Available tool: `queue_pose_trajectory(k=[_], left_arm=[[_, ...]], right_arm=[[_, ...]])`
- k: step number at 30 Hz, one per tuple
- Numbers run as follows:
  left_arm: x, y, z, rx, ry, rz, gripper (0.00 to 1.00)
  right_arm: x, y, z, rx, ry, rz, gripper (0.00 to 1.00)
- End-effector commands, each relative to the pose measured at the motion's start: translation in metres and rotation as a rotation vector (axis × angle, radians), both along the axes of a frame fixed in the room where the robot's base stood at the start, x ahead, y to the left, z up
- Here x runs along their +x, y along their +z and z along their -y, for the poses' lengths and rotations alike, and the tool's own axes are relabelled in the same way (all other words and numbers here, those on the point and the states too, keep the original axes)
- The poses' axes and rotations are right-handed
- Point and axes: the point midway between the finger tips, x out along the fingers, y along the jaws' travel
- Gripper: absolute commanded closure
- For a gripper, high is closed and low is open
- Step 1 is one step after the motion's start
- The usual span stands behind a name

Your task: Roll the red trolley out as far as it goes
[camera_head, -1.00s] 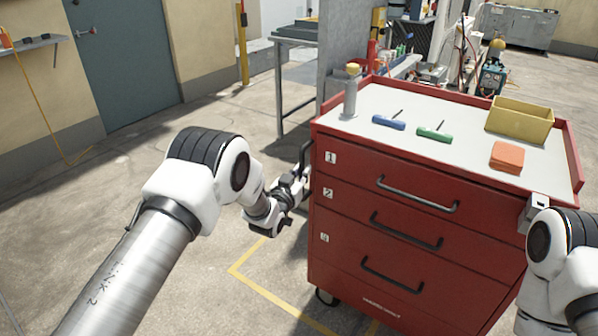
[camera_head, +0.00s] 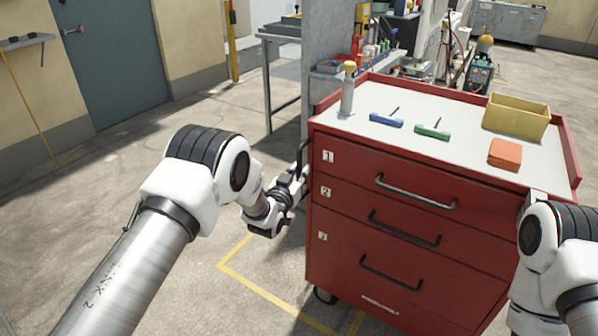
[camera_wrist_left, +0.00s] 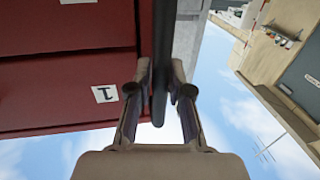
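The red trolley (camera_head: 400,230) stands in front of me, with numbered drawers facing me and a pale top. A dark upright handle (camera_head: 304,150) is on its left side. My left gripper (camera_head: 301,176) is at this handle. In the left wrist view, the dark handle bar (camera_wrist_left: 160,75) runs between the two fingers, which look closed around it.
On the trolley top are a bottle (camera_head: 348,88), a blue tool (camera_head: 386,120), a green tool (camera_head: 432,131), an orange block (camera_head: 504,153) and a yellow bin (camera_head: 516,117). A grey partition (camera_head: 322,45) stands behind. Yellow lines (camera_head: 262,292) mark the floor; the floor at left is clear.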

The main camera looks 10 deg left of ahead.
Motion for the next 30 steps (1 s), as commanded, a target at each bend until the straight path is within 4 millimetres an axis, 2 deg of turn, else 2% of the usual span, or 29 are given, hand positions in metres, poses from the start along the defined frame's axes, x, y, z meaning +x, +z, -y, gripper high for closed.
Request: queue_pose_trajectory(k=[10, 13, 17, 24, 27, 30], left_arm=[[0.000, 0.000, 0.000, 0.000, 0.000, 0.000, 0.59], [-0.007, 0.000, -0.001, 0.000, 0.000, -0.002, 0.59], [-0.030, 0.000, -0.005, 0.001, 0.001, -0.004, 0.59], [-0.092, 0.000, -0.014, 0.001, 0.001, -0.004, 0.59], [-0.109, -0.001, -0.017, 0.000, 0.000, -0.004, 0.59], [-0.117, -0.001, -0.018, -0.001, 0.000, -0.002, 0.59]], right_arm=[[0.000, 0.000, 0.000, 0.000, 0.000, 0.000, 1.00], [0.000, 0.000, 0.000, 0.000, 0.000, 0.000, 1.00], [0.000, 0.000, 0.000, 0.000, 0.000, 0.000, 1.00], [0.000, 0.000, 0.000, 0.000, 0.000, 0.000, 1.00], [0.000, 0.000, 0.000, 0.000, 0.000, 0.000, 1.00], [0.000, 0.000, 0.000, 0.000, 0.000, 0.000, 1.00]])
